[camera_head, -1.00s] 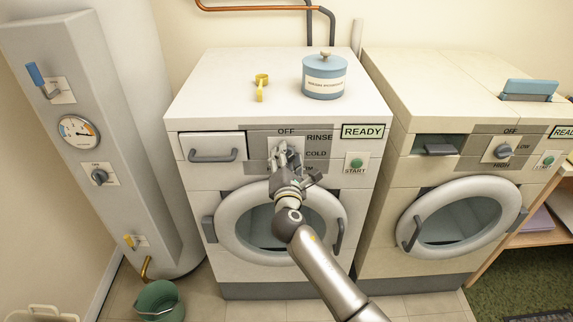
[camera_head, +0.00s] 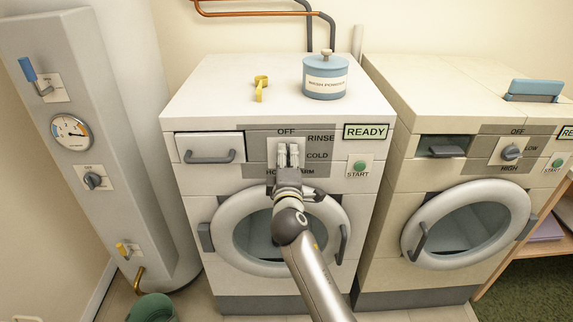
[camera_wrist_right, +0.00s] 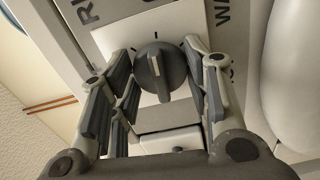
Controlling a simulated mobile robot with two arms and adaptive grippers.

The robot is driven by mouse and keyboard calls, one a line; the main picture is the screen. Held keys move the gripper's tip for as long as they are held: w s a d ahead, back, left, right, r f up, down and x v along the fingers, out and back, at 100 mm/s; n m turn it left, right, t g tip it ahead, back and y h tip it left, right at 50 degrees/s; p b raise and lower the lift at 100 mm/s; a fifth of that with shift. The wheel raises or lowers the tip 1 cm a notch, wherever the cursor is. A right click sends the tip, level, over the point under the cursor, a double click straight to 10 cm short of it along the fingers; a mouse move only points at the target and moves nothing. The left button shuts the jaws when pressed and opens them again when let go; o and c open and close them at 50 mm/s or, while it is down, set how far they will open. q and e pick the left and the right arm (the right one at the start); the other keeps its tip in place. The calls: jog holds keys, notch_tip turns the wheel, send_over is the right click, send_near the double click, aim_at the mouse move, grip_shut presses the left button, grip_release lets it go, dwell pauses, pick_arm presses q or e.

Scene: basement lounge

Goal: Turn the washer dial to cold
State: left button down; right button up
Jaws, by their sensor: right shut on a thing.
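The washer (camera_head: 185,105) is the left machine, with a panel marked OFF, RINSE, COLD, WARM and a partly covered label starting HO. My right gripper (camera_head: 288,154) is at the dial and covers it in the head view. In the right wrist view the dark grey dial (camera_wrist_right: 160,72) sits between the fingers of my right gripper (camera_wrist_right: 165,85), which is shut on it. RI shows to the left and WA to the right. My left gripper is out of view.
A blue wash powder tin (camera_head: 325,77) and a yellow object (camera_head: 261,88) stand on the washer. A READY display (camera_head: 365,132) and green START button (camera_head: 360,165) are right of the dial. A second machine (camera_head: 440,100) stands right; a grey boiler unit (camera_head: 85,130) stands left.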

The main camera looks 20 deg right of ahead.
jog(key=shift+f+m, duration=0.1)
jog(key=shift+m, duration=0.4)
jog(key=o, duration=1.1)
jog(key=v, duration=1.2)
